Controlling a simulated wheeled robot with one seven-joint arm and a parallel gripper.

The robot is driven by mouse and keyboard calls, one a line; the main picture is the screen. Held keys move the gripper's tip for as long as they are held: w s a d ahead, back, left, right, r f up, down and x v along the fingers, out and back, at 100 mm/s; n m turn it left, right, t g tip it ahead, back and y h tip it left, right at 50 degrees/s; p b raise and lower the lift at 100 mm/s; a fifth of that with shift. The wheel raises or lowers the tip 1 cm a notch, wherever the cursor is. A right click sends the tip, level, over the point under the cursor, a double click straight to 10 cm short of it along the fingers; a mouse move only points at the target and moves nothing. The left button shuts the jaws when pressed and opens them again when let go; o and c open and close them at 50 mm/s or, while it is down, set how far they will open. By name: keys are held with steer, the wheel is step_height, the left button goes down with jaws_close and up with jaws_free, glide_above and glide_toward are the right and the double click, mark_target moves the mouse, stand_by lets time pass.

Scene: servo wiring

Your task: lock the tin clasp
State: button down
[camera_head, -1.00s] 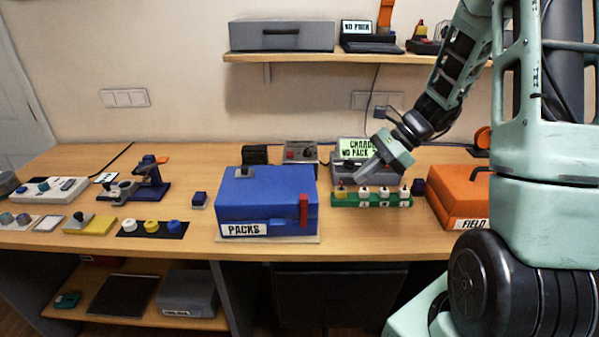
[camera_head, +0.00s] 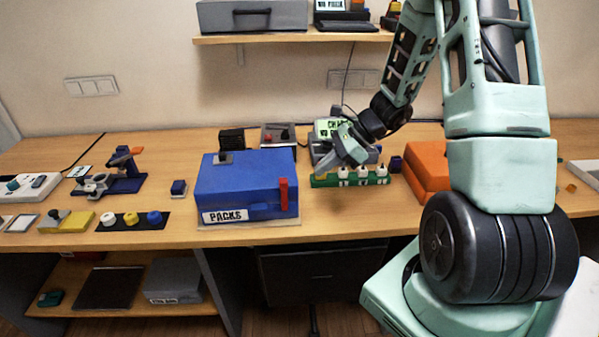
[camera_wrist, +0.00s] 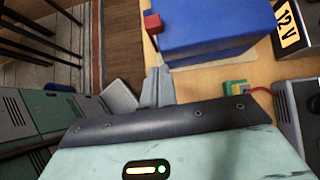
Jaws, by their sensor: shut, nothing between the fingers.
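The tin is a blue box (camera_head: 245,185) labelled PACKS, standing on the bench with its lid down. Its clasp is a red upright bar (camera_head: 284,194) at the right end of the front face. I cannot tell whether the clasp is fully seated. My gripper (camera_head: 328,161) is to the right of the tin, above the bench, apart from the clasp. In the wrist view the closed fingers (camera_wrist: 158,73) point toward the tin's blue body (camera_wrist: 212,28), with the red clasp (camera_wrist: 152,23) just beyond the tips. The fingers hold nothing.
A green holder (camera_head: 350,182) with white-topped pieces stands right of the tin, partly behind my gripper. An orange box (camera_head: 426,168) is further right. The bench strip before the tin is clear.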

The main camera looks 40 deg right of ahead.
mark_target(284, 180)
steer(key=w+a+f+p, duration=0.2)
steer(key=w+a, duration=0.1)
steer(key=a, duration=0.2)
steer(key=shift+a, duration=0.2)
steer(key=shift+w+f, duration=0.1)
steer(key=shift+w+a+f+b, duration=0.1)
steer(key=shift+w+a+b, duration=0.25)
steer(key=shift+a, duration=0.15)
steer(key=shift+w+a+f+b, duration=0.1)
steer(key=shift+w+a+b, duration=0.25)
steer(key=shift+a, duration=0.15)
steer(key=shift+a+r, duration=0.15)
steer(key=shift+a, duration=0.05)
steer(key=shift+d+r, duration=0.1)
